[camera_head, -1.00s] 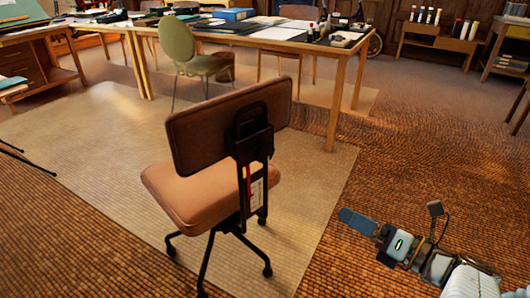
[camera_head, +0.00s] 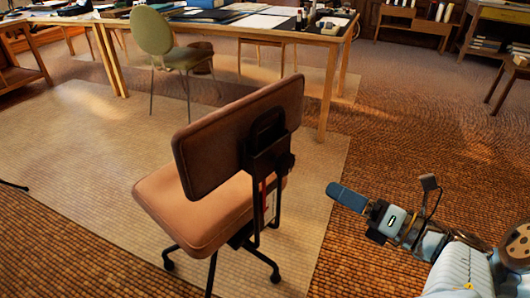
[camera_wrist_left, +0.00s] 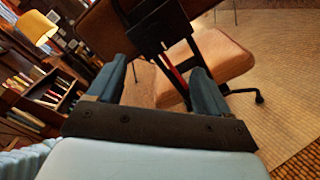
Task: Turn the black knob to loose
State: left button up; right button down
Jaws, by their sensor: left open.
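A brown office chair (camera_head: 218,213) stands with its backrest toward me. A black bracket (camera_head: 266,150) joins the backrest to its upright post. A small dark knob-like part (camera_head: 287,161) sticks out at the bracket's right side; I cannot make out its setting. My left gripper (camera_head: 346,196) is right of the chair, pointing at it and apart from it. In the left wrist view the two blue fingers of this gripper (camera_wrist_left: 160,76) are spread and empty. The bracket (camera_wrist_left: 157,27) shows ahead between and beyond them. My right gripper is not in view.
A long work table (camera_head: 290,31) with papers and bottles stands behind, with a green chair (camera_head: 152,34) at its front. A pale mat (camera_head: 100,130) lies under the brown chair. The floor right of the chair is open. Bookshelves (camera_wrist_left: 38,92) show in the left wrist view.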

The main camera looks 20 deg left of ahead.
aim_at(289, 166)
pick_arm(q)
jog(key=b+x, duration=0.1)
jog(key=x, duration=1.3)
jog(key=shift+a+b, duration=0.3)
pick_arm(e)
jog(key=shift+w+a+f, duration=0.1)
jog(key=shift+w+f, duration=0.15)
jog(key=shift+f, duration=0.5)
pick_arm(q)
jog(key=c, duration=1)
